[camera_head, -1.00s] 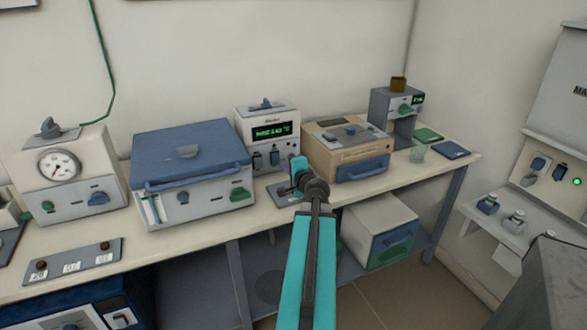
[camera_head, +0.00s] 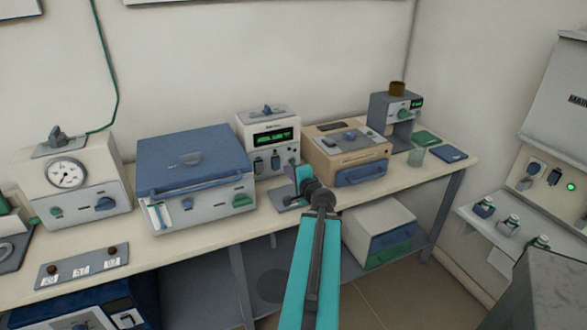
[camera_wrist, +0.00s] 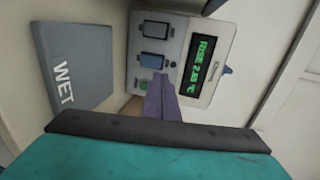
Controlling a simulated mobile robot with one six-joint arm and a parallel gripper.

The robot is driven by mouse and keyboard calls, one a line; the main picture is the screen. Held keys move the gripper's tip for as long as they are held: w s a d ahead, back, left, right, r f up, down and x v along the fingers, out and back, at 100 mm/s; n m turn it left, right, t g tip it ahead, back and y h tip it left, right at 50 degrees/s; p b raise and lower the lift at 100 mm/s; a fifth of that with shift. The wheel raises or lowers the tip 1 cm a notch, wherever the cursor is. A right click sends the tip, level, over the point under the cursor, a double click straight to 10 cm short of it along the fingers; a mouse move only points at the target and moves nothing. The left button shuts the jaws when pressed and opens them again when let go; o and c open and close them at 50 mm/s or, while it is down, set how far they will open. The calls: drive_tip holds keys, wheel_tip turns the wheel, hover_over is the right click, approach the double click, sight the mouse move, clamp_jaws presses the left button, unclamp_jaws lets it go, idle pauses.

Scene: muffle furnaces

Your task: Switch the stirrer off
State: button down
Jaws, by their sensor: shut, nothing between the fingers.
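A white control box (camera_head: 270,115) with a green-lit display stands on the bench against the wall. In the wrist view the box (camera_wrist: 212,92) appears turned sideways and its display reads about "RISE 2.85 °C". Two blue rocker switches, one (camera_wrist: 157,29) and another (camera_wrist: 152,60), and a small round button (camera_wrist: 144,85) are on its face. I cannot read which switch is the stirrer's, nor its position. My gripper (camera_head: 291,172) is shut and empty, in front of the box's lower face. Its purple fingers (camera_wrist: 160,95) point toward the switch panel; contact cannot be told.
A grey plate marked WET (camera_wrist: 75,65) lies before the box. A blue-lidded unit (camera_head: 192,160) stands left, and a tan box with a blue drawer (camera_head: 347,150) right.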

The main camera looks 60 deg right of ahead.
drive_tip(key=shift+s+a+r+p, duration=0.45)
drive_tip(key=shift+s+p, duration=0.15)
drive_tip(key=shift+p, duration=2.35)
drive_tip(key=shift+s+a+r+p, duration=0.4)
drive_tip(key=shift+s+p, duration=0.2)
drive_tip(key=shift+p, duration=2.35)
drive_tip(key=shift+s+a+p, duration=0.15)
drive_tip(key=shift+s+p, duration=0.15)
drive_tip(key=shift+p, duration=0.7)
